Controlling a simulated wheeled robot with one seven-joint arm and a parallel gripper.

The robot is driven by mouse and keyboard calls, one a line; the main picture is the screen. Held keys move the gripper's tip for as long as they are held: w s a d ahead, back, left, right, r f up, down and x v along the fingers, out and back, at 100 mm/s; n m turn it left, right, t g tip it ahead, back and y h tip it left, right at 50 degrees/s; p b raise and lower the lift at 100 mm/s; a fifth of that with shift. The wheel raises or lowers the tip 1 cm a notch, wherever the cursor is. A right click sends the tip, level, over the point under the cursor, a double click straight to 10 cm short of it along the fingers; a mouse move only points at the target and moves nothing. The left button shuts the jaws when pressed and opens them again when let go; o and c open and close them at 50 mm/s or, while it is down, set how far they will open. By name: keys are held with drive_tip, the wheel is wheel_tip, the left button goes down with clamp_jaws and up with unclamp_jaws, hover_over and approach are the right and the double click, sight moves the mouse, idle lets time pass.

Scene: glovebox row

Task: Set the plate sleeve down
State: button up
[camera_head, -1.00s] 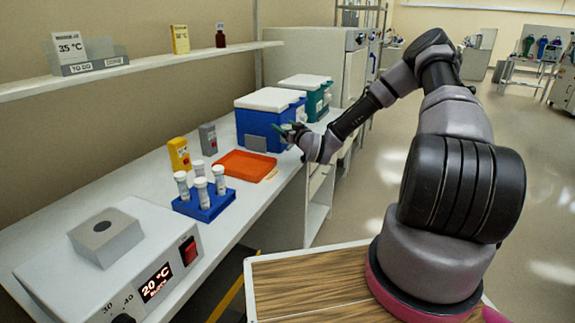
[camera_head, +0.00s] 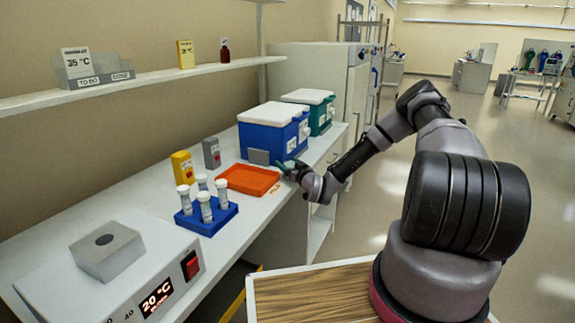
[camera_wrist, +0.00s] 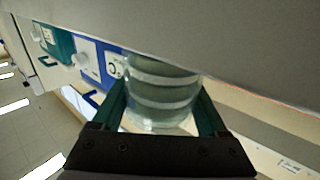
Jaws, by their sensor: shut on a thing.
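My gripper (camera_head: 287,166) is at the right edge of the white bench, low over it, between the orange tray and the front of the blue cooler box. In the wrist view my gripper (camera_wrist: 160,98) is shut on the plate sleeve (camera_wrist: 162,88), a clear, ridged cylinder between the two green fingers. One end of the sleeve meets or passes behind a wide grey surface (camera_wrist: 230,45); I cannot tell whether they touch. In the head view the sleeve is too small and covered to make out.
The orange tray (camera_head: 248,180) lies just left of my gripper. The blue cooler box (camera_head: 268,138) and the teal one (camera_head: 317,112) stand behind. A blue rack (camera_head: 208,217) with white-capped tubes stands nearer. A little bare bench shows around the tray.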

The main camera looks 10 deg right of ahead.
drive_tip(key=shift+f, duration=0.15)
drive_tip(key=o, duration=1.6)
drive_tip(key=shift+c, duration=0.2)
drive_tip(key=shift+f, duration=0.1)
drive_tip(key=shift+s, duration=0.15)
